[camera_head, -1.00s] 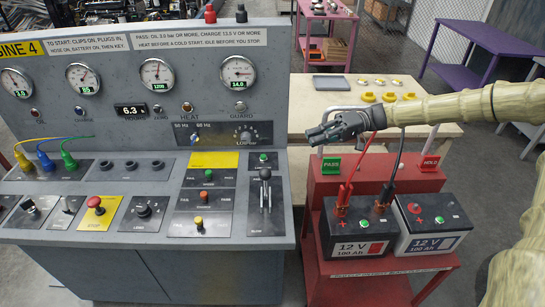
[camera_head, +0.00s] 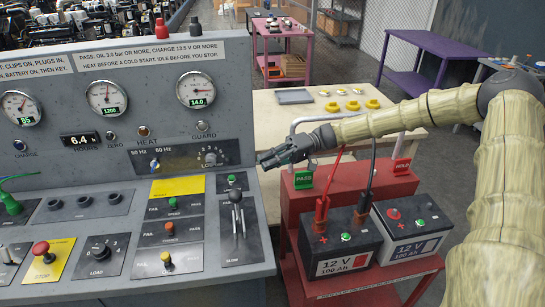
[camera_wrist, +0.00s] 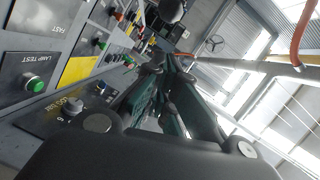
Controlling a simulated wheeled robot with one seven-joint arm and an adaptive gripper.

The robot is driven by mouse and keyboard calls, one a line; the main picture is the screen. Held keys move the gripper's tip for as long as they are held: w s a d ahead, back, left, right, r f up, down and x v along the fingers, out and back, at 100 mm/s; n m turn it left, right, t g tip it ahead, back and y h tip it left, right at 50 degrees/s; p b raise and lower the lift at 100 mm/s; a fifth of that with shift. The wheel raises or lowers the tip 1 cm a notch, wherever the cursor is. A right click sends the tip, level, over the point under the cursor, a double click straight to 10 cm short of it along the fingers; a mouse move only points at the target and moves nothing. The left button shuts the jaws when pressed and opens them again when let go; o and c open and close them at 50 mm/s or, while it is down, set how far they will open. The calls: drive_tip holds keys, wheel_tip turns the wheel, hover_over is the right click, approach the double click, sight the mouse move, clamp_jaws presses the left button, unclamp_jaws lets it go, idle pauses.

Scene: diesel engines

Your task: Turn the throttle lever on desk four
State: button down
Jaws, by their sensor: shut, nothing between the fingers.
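The throttle lever (camera_head: 237,197) is a dark-knobbed handle on a metal stem, standing in a slotted panel marked SLOW at its lower end, on the right of the grey desk (camera_head: 120,290). My gripper (camera_head: 269,160) is shut and empty. In the head view it is above and to the right of the lever, near the desk's right edge, apart from the lever. The wrist view shows the closed fingers (camera_wrist: 170,95). It also shows a panel marked FAST (camera_wrist: 57,20) and the green LAMP TEST button (camera_wrist: 35,84); I cannot make out the lever there.
A red cart (camera_head: 340,190) with two batteries (camera_head: 342,243) and green PASS and red HOLD flags stands right of the desk. A pale table (camera_head: 265,115) is behind it. The upright gauge panel (camera_head: 140,75) rises behind the controls, close to my gripper.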

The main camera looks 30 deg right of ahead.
drive_tip(key=s+a+f+p, duration=0.1)
drive_tip(key=s+a+p, duration=0.2)
drive_tip(key=a, duration=0.5)
drive_tip(key=shift+a+f+p, duration=0.3)
drive_tip(key=shift+p, duration=0.5)
drive_tip(key=shift+s+a+f+b, duration=0.1)
drive_tip(key=shift+s+f+b, duration=0.1)
drive_tip(key=shift+b, duration=0.45)
drive_tip(key=shift+s+a+r+b, duration=0.1)
drive_tip(key=shift+s+a+b, duration=0.15)
drive_tip(key=shift+b, duration=0.4)
drive_tip(key=shift+d, duration=0.1)
